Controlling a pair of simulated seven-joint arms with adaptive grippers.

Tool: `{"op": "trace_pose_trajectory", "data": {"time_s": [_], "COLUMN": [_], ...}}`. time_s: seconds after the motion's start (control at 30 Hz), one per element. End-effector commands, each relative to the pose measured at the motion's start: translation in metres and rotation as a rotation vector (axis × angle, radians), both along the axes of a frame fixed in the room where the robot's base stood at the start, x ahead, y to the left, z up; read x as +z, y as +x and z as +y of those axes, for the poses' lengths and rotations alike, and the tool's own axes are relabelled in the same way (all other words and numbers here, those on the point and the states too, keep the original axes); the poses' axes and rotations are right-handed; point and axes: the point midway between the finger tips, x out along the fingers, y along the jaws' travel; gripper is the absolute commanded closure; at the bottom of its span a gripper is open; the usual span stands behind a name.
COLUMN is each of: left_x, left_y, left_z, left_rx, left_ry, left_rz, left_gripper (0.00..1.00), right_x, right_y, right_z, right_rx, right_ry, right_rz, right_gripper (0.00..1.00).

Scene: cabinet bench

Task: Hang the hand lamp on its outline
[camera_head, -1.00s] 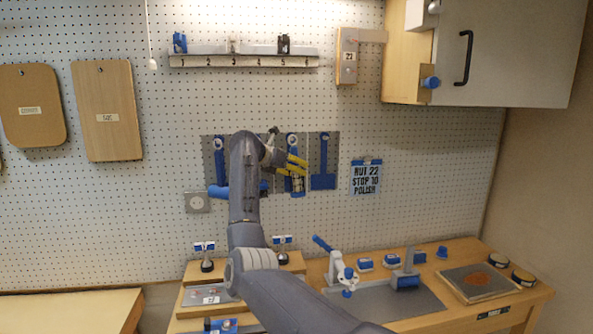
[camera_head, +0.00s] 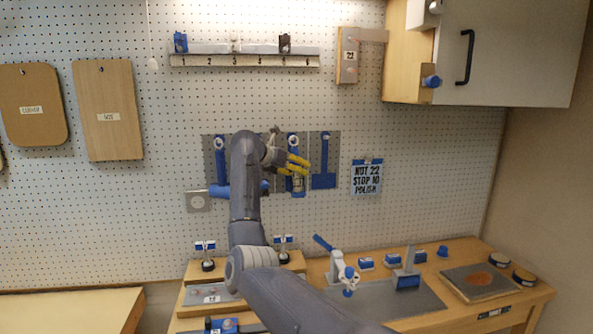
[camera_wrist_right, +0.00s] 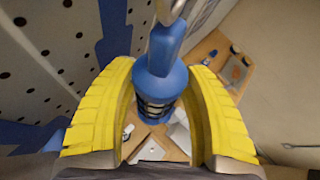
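The hand lamp (camera_head: 298,187) is blue with a caged body. It stands upright in front of the grey outline panel on the pegboard, and its top loop shows in the right wrist view. My right gripper (camera_head: 292,164) has yellow fingers around the lamp; in the right wrist view the fingers (camera_wrist_right: 161,85) press close on both sides of its blue collar (camera_wrist_right: 160,82). The lamp covers most of its outline, and I cannot tell whether its loop is on a peg. My left gripper is not in view.
Blue outlines (camera_head: 323,180) show on the neighbouring panel. A numbered rail (camera_head: 245,61) runs above, and a sign (camera_head: 367,177) hangs to the right. A cabinet (camera_head: 500,55) juts out at upper right. The bench below holds a clamp-like tool (camera_head: 338,266) and several small blocks.

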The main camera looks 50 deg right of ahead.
Motion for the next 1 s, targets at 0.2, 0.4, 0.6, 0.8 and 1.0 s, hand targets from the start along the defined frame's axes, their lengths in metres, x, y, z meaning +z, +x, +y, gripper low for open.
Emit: {"op": "trace_pose_trajectory", "data": {"time_s": [0.2,0.4,0.6,0.8,1.0], "left_x": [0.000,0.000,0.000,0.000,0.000], "left_y": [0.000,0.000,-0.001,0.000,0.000], "left_z": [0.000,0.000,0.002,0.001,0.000], "left_rx": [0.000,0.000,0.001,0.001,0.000], "left_ry": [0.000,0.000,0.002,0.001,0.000], "left_rz": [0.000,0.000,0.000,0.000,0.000], "left_gripper": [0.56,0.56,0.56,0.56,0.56], "right_x": [0.000,0.000,0.002,0.015,0.032], "right_y": [0.000,0.000,0.001,0.005,0.008], "right_z": [0.000,0.000,0.005,0.030,0.061], "right_rx": [0.000,0.000,0.001,0.003,0.003], "right_ry": [0.000,0.001,0.001,0.002,0.001], "right_rz": [0.000,0.000,0.000,-0.003,-0.003], "right_gripper": [0.29,0.29,0.29,0.29,0.29]}}
